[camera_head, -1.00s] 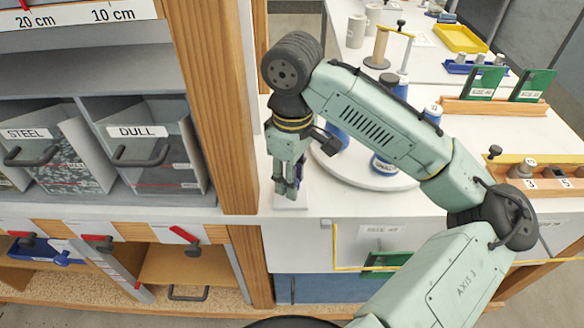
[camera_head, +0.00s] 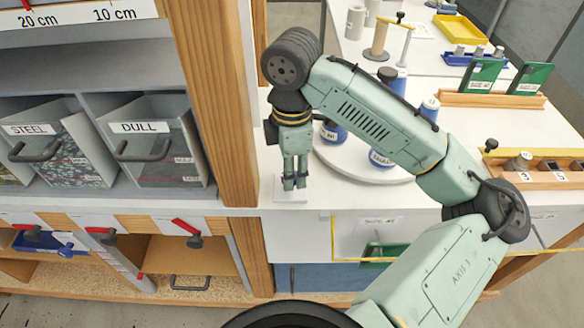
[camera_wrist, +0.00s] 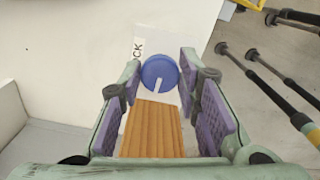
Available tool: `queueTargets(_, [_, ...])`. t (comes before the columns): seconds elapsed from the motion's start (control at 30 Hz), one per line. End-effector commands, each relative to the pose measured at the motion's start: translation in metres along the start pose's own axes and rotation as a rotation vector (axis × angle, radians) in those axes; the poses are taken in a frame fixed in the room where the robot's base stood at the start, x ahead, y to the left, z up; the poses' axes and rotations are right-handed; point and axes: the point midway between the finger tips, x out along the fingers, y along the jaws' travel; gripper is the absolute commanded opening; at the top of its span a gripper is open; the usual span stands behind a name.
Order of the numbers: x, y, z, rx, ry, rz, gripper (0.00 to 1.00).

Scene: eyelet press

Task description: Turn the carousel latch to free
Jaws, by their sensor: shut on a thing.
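The carousel latch is a round blue knob (camera_wrist: 160,73) with a white pointer line. In the wrist view it sits between my fingertips, on a pale plate near the edge of the white top. The pointer runs toward the bottom of that view, tilted slightly left. Printed letters reading "CK" show beside the knob; the rest of the word is hidden. My gripper (camera_wrist: 161,75) is shut on the knob, with a purple pad on either side. In the head view my gripper (camera_head: 295,186) points down at the front left corner of the top and hides the knob.
The round white carousel (camera_head: 350,168) with blue-labelled spools stands right behind my gripper. A wooden post (camera_head: 232,130) rises close on the left. A wooden rack (camera_head: 550,175) is at right. A ridged brown piece (camera_wrist: 152,130) shows between my fingers; I cannot tell what it is.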

Motion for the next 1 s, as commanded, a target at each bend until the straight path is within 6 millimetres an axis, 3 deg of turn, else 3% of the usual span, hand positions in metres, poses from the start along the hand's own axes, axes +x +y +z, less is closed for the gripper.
queueTargets(0.6, [0.0003,0.0,-0.0002,-0.045,0.0,-0.001,0.03])
queueTargets(0.63, [0.0003,0.0,-0.0002,-0.045,0.0,-0.001,0.31])
queueTargets(0.9, [0.0002,0.0,-0.0001,-0.044,0.0,-0.001,0.49])
queueTargets(1.0, [0.0001,0.0001,-0.0001,-0.043,0.0,-0.001,0.51])
